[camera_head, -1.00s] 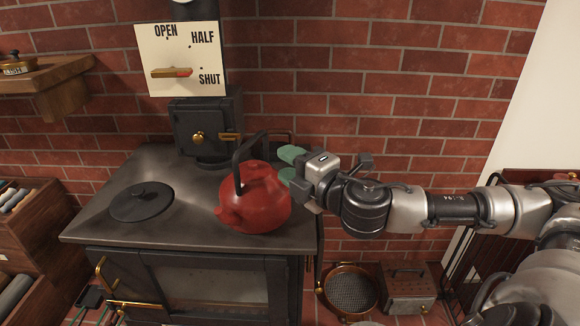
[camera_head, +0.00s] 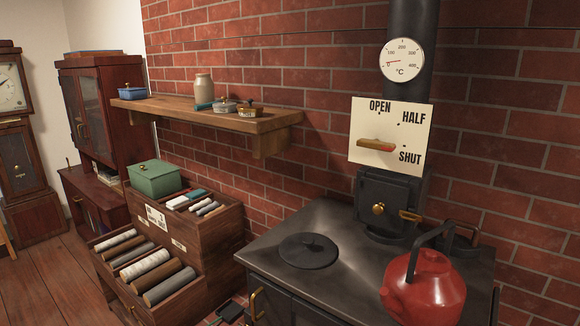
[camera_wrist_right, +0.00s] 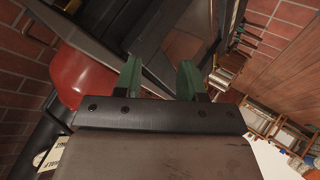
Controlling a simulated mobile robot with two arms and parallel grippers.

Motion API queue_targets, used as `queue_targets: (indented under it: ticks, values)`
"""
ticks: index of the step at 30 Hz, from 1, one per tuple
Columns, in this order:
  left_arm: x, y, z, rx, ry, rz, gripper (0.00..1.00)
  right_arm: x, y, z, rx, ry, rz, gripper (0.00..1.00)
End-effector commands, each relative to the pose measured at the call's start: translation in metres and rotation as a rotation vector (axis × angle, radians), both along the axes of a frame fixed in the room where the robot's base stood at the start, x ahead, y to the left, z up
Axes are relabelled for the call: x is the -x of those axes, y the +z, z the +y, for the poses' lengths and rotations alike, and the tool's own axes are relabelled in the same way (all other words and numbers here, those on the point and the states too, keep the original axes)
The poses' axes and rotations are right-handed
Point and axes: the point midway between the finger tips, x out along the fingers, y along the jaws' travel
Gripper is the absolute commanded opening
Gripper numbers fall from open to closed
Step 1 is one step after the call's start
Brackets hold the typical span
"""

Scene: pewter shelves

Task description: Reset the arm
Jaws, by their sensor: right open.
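My right gripper (camera_wrist_right: 158,80) shows only in the right wrist view, with its two green fingers apart and nothing between them. The right arm is out of the head view. The red kettle (camera_head: 424,288) stands on the right of the stove top (camera_head: 345,265). The kettle also shows in the right wrist view (camera_wrist_right: 82,76), to the left of the fingers. I cannot tell how far apart they are. My left gripper is in neither view.
A damper plate (camera_head: 390,120) marked OPEN, HALF and SHUT is behind the stove. A black lid (camera_head: 308,251) lies on the stove top. A wooden shelf (camera_head: 205,112) projects from the brick wall. A wooden rack (camera_head: 165,268) of rolls stands left of the stove.

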Motion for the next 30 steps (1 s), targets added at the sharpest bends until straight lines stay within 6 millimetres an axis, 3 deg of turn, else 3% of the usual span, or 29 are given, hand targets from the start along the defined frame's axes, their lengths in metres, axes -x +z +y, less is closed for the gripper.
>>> queue_targets:
  ticks: [1,6,14,18,23,26,30]
  values:
    - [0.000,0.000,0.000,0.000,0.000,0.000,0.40,0.019,-0.019,0.006,-0.071,-0.055,0.085,0.40]
    - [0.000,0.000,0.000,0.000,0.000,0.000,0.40,0.071,-0.058,0.020,-0.219,-0.198,0.309,0.40]
    - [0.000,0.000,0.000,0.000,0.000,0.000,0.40,0.140,-0.095,0.042,-0.383,-0.371,0.592,0.40]
    - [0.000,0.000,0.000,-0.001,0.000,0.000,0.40,0.124,-0.141,0.042,-0.363,-0.361,0.597,0.40]
    - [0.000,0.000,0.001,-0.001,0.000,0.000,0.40,0.117,-0.198,0.043,-0.356,-0.362,0.619,0.40]
    - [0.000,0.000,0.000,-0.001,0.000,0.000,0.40,0.119,-0.241,0.044,-0.351,-0.362,0.637,0.40]
    - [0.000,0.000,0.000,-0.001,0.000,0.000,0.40,0.132,-0.315,0.043,-0.341,-0.363,0.668,0.40]
